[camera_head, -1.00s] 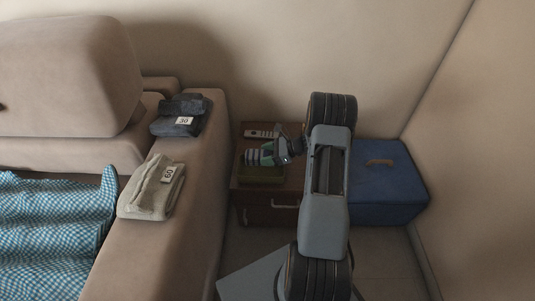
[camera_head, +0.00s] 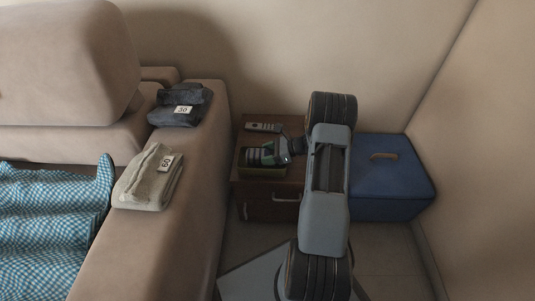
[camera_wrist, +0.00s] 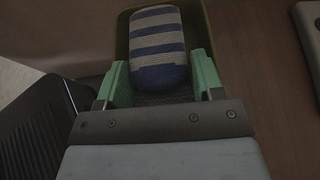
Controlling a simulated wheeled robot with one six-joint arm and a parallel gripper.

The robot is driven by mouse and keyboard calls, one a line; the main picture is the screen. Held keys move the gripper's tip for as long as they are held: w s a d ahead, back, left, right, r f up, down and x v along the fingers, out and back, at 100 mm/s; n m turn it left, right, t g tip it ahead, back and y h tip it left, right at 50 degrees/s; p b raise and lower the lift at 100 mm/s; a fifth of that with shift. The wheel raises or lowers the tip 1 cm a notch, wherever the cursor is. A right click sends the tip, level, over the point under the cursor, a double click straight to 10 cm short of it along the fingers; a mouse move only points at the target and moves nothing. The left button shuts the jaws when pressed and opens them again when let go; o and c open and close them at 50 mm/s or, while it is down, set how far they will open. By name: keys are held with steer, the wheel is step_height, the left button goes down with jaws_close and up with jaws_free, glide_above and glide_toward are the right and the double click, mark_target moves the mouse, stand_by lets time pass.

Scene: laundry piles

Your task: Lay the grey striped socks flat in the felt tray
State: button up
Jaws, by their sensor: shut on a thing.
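The grey socks with dark blue stripes (camera_wrist: 158,46) form a rounded bundle between the green fingers of my gripper (camera_wrist: 161,76) in the wrist view. My gripper is shut on them. The olive-green felt tray (camera_wrist: 124,31) surrounds the bundle from below, and its dark floor shows under the near end. In the head view the socks (camera_head: 254,156) are within the outline of the tray (camera_head: 262,174), with my gripper (camera_head: 267,153) at their right. I cannot tell whether the bundle touches the tray floor.
The tray stands on a brown drawer cabinet (camera_head: 260,206), with a remote (camera_head: 263,127) behind it. A blue lidded box (camera_head: 390,195) is at right. Dark folded clothing (camera_head: 175,108) and beige folded clothing (camera_head: 145,185) lie on the sofa arm (camera_head: 190,210) at left.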

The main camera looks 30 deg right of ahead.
steer(key=o, duration=0.6)
steer(key=shift+s+f, duration=0.1)
steer(key=shift+f, duration=0.05)
steer(key=shift+r+p, duration=2.2)
steer(key=shift+r, duration=0.65)
steer(key=o, duration=0.5)
steer(key=shift+o, duration=0.2)
